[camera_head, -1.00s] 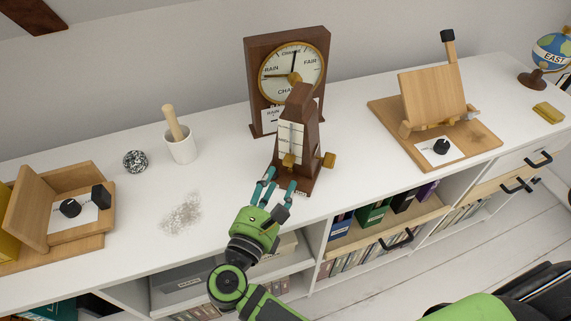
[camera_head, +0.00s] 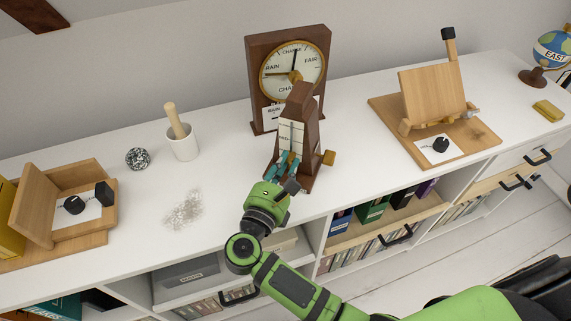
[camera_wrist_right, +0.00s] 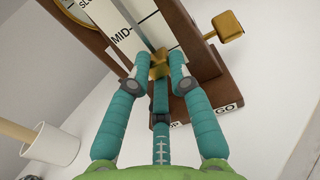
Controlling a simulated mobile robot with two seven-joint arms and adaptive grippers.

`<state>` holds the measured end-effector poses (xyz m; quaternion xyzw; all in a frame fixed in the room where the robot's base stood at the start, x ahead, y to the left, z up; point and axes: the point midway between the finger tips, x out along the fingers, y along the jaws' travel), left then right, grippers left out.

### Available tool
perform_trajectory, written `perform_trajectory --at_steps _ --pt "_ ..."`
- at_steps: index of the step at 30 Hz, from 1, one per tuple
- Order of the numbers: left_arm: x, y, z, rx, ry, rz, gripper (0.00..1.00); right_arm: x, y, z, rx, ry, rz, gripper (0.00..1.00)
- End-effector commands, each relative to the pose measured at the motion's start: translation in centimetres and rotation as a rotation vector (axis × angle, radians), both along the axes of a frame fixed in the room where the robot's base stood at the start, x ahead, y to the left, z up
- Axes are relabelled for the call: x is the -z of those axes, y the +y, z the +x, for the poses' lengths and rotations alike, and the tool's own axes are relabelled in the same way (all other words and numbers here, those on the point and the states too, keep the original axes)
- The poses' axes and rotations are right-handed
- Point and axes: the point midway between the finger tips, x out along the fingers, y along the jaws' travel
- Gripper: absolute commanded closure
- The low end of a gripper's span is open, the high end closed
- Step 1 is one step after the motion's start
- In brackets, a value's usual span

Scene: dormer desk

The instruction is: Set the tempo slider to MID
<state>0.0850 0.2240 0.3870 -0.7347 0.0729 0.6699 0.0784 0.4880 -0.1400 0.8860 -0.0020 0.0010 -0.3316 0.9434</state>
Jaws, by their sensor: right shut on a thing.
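The metronome (camera_head: 311,134) is a dark wooden, tapered body standing upright on the white desk. Its white scale plate (camera_head: 290,133) faces me, and the right wrist view shows a "MID" line on it (camera_wrist_right: 123,39). The brass slider (camera_wrist_right: 158,64) sits in the slot below the MID line in the right wrist view. My right gripper (camera_wrist_right: 158,66) is shut on the slider, its teal fingers at either side of it. In the head view my right gripper (camera_head: 284,163) hides the slider. My left gripper is not in view.
A brass knob (camera_head: 329,158) sticks out from the metronome's right side. A barometer (camera_head: 262,48) stands close behind. A white mortar with pestle (camera_head: 182,147) and a speckled ball (camera_head: 138,158) are to the left. A wooden stand (camera_head: 432,97) is to the right.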

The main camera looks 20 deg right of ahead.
Motion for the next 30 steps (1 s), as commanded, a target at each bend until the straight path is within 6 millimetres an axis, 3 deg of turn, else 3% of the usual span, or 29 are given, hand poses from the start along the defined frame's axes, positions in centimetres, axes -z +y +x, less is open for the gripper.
perform_trajectory --at_steps 4,11,19,20,21,30 --pt "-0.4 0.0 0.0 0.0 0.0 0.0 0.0 -0.8 0.1 0.0 -0.001 -0.003 0.004 1.0" --pt "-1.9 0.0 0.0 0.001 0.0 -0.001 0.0 -4.2 0.0 0.0 0.001 -0.002 0.004 1.0" --pt "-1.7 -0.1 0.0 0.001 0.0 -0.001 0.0 -4.1 0.0 0.0 0.0 -0.002 -0.001 1.0" --pt "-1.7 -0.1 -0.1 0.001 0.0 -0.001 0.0 -4.1 0.0 0.0 0.0 -0.002 -0.001 0.71" --pt "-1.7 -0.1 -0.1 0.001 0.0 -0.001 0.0 -4.1 0.0 0.0 0.0 -0.002 -0.001 0.55" --pt "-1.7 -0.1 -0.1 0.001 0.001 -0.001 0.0 -4.1 0.0 0.0 0.0 -0.001 -0.001 0.53"
